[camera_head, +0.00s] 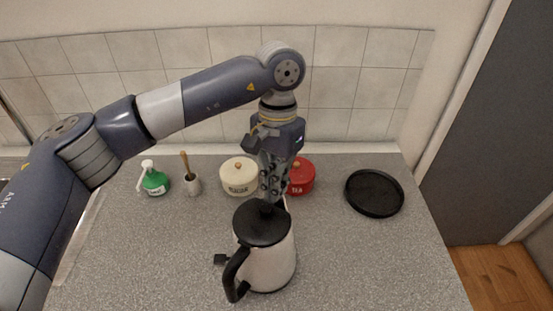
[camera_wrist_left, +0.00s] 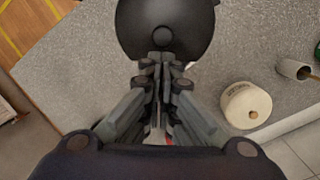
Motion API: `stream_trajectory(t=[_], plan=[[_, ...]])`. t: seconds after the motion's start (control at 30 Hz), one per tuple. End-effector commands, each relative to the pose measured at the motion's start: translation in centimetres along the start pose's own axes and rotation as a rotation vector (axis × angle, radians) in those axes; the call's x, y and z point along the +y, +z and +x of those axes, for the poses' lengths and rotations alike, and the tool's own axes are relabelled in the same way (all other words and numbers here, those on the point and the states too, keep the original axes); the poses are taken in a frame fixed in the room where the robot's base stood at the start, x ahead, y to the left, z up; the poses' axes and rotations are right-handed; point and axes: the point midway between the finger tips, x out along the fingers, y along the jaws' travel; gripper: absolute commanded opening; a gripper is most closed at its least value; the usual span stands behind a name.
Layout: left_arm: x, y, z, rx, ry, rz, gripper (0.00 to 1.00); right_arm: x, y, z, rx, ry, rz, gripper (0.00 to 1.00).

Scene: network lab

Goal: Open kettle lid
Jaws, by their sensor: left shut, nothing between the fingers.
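The kettle (camera_head: 268,262) stands upright on the grey counter, with a white body and a black handle (camera_head: 235,275) toward the front left. Its black lid (camera_head: 262,225) looks closed and also shows in the left wrist view (camera_wrist_left: 140,38), with a round knob (camera_wrist_left: 162,37) on it. My left gripper (camera_head: 268,198) points down over the back part of the lid. Its fingers are shut with nothing between them, and the fingertips (camera_wrist_left: 161,62) are close to the knob. I cannot tell whether they touch it. My right gripper is not in view.
A cream canister (camera_head: 238,178) and a red canister (camera_head: 303,178) stand behind the kettle. A green bottle (camera_head: 155,183) and a small pot with a brush (camera_head: 193,186) are at the left. A round black tray (camera_head: 374,193) lies at the right. The counter's right front is clear.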

Motion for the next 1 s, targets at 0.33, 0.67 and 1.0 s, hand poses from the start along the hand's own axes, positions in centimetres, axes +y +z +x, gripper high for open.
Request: stream_trajectory(t=[0.33,0.67,1.0], plan=[[0.0,0.0,2.0,0.000,0.000,0.000,0.00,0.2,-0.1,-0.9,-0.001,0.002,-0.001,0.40],[0.0,0.0,2.0,0.006,-0.001,0.001,0.00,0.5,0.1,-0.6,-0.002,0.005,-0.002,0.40],[0.0,-0.2,1.4,0.063,-0.005,0.004,0.00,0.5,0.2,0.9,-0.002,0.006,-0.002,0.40]])
